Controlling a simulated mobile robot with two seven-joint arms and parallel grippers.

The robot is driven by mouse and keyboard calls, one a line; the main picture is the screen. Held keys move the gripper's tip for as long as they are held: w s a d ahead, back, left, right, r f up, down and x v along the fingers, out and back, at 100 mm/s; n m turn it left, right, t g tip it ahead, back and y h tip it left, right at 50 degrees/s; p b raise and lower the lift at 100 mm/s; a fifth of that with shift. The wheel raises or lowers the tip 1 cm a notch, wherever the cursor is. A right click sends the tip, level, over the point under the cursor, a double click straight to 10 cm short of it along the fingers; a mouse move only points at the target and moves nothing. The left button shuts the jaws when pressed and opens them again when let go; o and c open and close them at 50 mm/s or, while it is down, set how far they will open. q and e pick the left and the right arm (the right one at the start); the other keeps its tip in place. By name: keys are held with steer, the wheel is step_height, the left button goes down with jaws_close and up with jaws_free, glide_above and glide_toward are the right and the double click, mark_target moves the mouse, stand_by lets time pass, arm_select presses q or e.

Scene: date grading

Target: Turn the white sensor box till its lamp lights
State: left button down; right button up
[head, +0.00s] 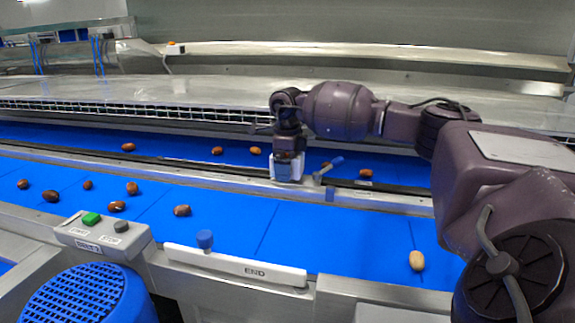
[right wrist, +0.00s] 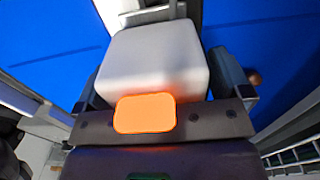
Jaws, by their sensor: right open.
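The white sensor box (head: 287,172) stands on the metal rail between the two blue belts in the head view. In the right wrist view the box (right wrist: 153,55) fills the middle, and its orange lamp (right wrist: 145,113) glows brightly, tinting the white edge beside it. My right gripper (head: 287,157) points down over the box. Its fingers are open, one on each side of the box; the right wrist view shows the gripper (right wrist: 163,82) around it. Whether the fingers touch the box I cannot tell. My left gripper is not in view.
A blue-handled clamp lever (head: 328,168) sits just right of the box. Several brown dates lie on the belts, with a paler one (head: 417,260) near right. The END bar (head: 235,265) with a blue knob and the BELT 2 button box (head: 103,235) stand in front.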

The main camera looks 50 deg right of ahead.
steer(key=shift+r, duration=0.1)
step_height(320, 180, up, 11)
steer(key=shift+f+p, duration=0.2)
steer(key=shift+p, duration=0.3)
stand_by(0.4)
